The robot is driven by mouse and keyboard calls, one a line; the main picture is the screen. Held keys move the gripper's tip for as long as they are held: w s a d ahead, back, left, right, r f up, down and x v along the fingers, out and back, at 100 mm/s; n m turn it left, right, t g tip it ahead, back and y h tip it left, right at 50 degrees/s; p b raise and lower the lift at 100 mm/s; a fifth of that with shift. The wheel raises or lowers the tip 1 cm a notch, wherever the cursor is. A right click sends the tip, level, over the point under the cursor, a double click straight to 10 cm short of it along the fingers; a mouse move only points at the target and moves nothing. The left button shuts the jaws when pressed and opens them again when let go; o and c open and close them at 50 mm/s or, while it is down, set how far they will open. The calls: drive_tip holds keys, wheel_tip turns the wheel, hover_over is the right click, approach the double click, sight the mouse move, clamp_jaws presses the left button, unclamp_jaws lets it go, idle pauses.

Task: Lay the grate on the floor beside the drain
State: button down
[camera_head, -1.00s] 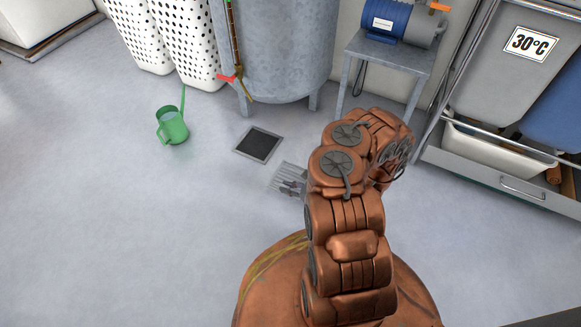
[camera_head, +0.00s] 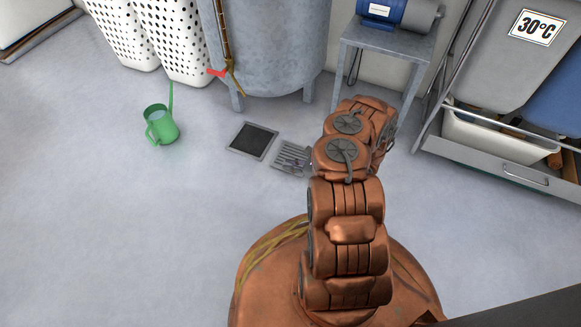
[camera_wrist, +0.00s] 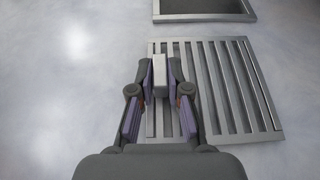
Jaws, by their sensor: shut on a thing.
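The slatted metal grate (camera_head: 290,158) is just right of the open drain (camera_head: 233,149), a dark square with a pale frame in the floor. In the wrist view the grate (camera_wrist: 235,95) appears flat and level, below the drain's frame (camera_wrist: 205,17) with a strip of floor between them. I cannot tell whether it touches the floor or hangs slightly above it. My gripper (camera_wrist: 160,80) is shut on a small grey block at the grate's left side. In the head view my arm hides the gripper.
A green watering can (camera_head: 161,126) stands left of the drain. Behind are a grey tank (camera_head: 270,50) on legs, white perforated baskets (camera_head: 175,40) and a metal stand (camera_head: 385,45) with a blue motor. A bin cart (camera_head: 500,165) stands at right. The left floor is clear.

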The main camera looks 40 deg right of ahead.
drive_tip(key=shift+f, duration=0.25)
drive_tip(key=shift+f, duration=0.15)
drive_tip(key=c, duration=1.1)
unclamp_jaws()
drive_tip(key=shift+c, duration=0.2)
drive_tip(key=shift+r, duration=0.2)
